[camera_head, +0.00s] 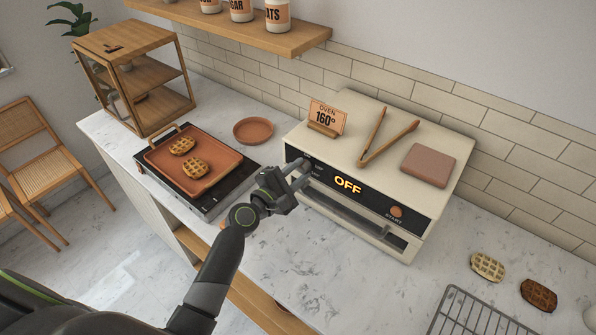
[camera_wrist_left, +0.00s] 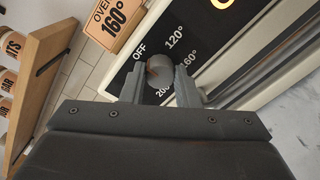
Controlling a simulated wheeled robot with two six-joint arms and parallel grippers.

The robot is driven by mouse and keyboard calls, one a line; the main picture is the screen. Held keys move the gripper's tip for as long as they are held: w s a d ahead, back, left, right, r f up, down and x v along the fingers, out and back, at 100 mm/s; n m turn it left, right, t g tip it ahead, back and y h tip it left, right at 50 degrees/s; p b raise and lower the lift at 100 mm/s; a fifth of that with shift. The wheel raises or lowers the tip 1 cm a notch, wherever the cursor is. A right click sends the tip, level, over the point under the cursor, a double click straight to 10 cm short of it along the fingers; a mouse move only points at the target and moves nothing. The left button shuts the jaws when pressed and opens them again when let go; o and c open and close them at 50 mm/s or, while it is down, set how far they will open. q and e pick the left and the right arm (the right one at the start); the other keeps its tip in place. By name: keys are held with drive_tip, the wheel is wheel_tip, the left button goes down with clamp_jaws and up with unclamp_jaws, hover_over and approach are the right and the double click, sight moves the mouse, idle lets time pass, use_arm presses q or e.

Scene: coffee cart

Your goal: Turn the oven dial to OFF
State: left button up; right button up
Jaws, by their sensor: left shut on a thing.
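The cream oven (camera_head: 445,135) stands on the counter with a black front panel. Its lit display (camera_head: 347,186) reads OFF. My left gripper (camera_head: 300,172) is at the left end of that panel, shut on the dial. In the left wrist view the round grey dial (camera_wrist_left: 160,71) sits between the two fingers of my left gripper (camera_wrist_left: 160,86). Printed marks OFF, 120°, 160° and a partly covered 200 surround it. The dial is mostly hidden by the gripper in the head view. My right gripper is not in view.
A sign (camera_head: 327,117) reading OVEN 160° stands on the oven, with wooden tongs (camera_head: 378,140) and a brown block (camera_head: 428,165). The START button (camera_head: 397,211) is right on the panel. A tray (camera_head: 222,158) with waffles lies left. A wire rack (camera_head: 470,318) is front right.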

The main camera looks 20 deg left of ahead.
use_arm(q)
drive_tip(key=o, duration=1)
drive_tip(key=b+v, duration=0.4)
drive_tip(key=v, duration=1.3)
drive_tip(key=shift+s+a, duration=0.1)
drive_tip(key=shift+s, duration=0.1)
